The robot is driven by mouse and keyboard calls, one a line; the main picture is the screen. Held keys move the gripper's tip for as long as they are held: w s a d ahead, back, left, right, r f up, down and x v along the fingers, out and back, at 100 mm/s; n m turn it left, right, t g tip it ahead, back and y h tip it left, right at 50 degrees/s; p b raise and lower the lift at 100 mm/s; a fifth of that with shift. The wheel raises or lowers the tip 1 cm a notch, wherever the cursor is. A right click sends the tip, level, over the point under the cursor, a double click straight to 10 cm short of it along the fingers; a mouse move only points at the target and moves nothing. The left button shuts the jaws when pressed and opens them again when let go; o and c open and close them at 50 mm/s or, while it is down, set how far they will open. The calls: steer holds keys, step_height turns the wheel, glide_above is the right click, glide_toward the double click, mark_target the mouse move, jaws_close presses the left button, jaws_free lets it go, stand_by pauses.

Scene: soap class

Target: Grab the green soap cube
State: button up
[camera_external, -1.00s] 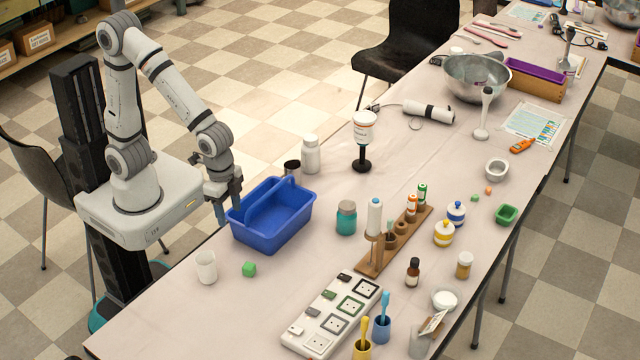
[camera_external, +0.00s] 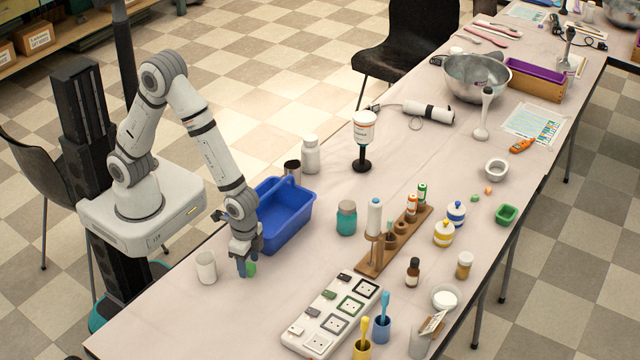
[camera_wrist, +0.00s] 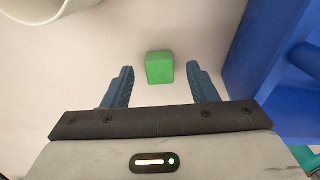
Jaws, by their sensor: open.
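The green soap cube (camera_wrist: 160,67) lies on the table, in the wrist view between and just ahead of my gripper's fingertips. In the external view the green soap cube (camera_external: 252,268) is partly hidden behind my gripper (camera_external: 246,272), which points down over it. My gripper (camera_wrist: 159,72) also shows in the wrist view, open and empty, with one blue finger on each side of the cube and a gap on both sides.
The blue tote (camera_external: 290,230) stands close beside my gripper, at the right in the wrist view (camera_wrist: 262,60). A white cup (camera_external: 206,267) stands to the left. A white tray with square cells (camera_external: 318,343) lies to the front right. Bare table lies in front of the cube.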

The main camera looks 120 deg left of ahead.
steer(key=shift+f, duration=0.35)
steer(key=shift+c, duration=0.3)
steer(key=c, duration=1)
steer(key=shift+r, duration=0.1)
